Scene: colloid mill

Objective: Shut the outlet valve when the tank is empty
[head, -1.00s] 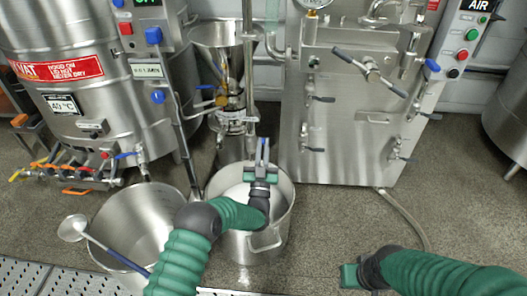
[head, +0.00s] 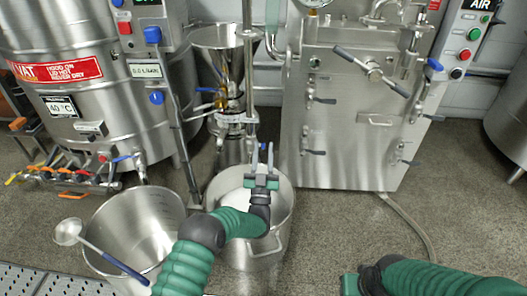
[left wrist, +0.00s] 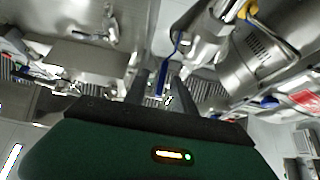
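The steel mill (head: 232,100) with a funnel hopper (head: 224,37) stands at centre, with a blue lever (head: 206,90) on its left side. A blue lever (left wrist: 162,80) shows between my left fingers in the left wrist view; whether they touch it cannot be told. My left gripper (head: 262,152) is open, its fingers pointing up, above a steel pot (head: 282,222) with pale contents. The large vat (head: 110,85) at left has a blue-handled valve (head: 124,158) low on its front. Nothing labels the outlet valve. My right gripper (head: 350,284) is at the bottom, its fingers hidden.
An open steel pot (head: 105,228) with a ladle (head: 112,262) across it stands at lower left. A steel machine cabinet (head: 345,135) with several levers stands to the right of the mill. A hose (head: 415,228) lies on the floor, which is otherwise clear at right.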

